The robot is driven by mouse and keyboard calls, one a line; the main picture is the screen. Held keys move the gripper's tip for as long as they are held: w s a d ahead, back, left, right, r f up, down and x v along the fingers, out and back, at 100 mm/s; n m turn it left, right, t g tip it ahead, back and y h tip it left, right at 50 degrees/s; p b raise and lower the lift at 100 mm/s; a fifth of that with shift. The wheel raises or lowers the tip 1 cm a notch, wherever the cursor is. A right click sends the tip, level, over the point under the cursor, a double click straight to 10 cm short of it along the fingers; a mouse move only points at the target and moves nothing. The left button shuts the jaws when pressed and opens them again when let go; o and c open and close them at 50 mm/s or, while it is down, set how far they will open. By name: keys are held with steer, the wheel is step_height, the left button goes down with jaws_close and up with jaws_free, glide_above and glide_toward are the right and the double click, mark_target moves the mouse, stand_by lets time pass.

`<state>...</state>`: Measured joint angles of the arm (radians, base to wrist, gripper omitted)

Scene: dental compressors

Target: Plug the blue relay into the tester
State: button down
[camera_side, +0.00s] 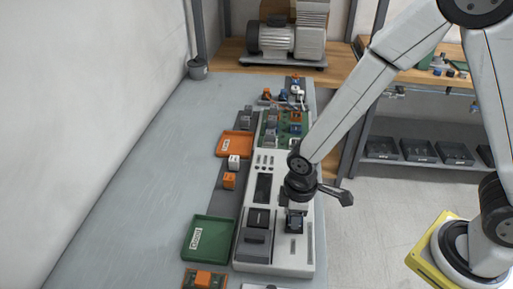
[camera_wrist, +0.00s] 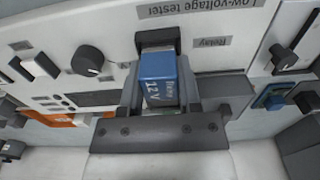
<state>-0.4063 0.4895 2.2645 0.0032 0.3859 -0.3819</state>
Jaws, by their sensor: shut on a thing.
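The blue relay (camera_wrist: 160,76), marked "Relay 12V", sits between the fingers of my gripper (camera_wrist: 160,98), which is shut on it. In the side view the relay (camera_side: 295,225) shows as a small dark-blue block under my gripper (camera_side: 297,212), over the right part of the white tester (camera_side: 272,259). In the wrist view the tester (camera_wrist: 112,25) carries the labels "low-voltage tester" and "Relay". A dark block (camera_wrist: 157,38) lies just beyond the relay, near the label. The relay's underside is hidden, so I cannot tell whether it touches the tester.
A green tray (camera_side: 197,257) and an orange tray (camera_side: 226,151) lie left of the tester. An orange relay (camera_side: 230,181) and a white one (camera_side: 234,162) stand between. A populated green board (camera_side: 271,128) lies beyond the tester. The grey table at left is clear.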

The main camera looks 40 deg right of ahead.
steer(key=shift+f, duration=0.4)
stand_by(0.7)
steer(key=shift+c, duration=1.1)
jaws_free()
steer(key=shift+o, duration=1.1)
steer(key=shift+r, duration=0.15)
steer(key=shift+r, duration=3.4)
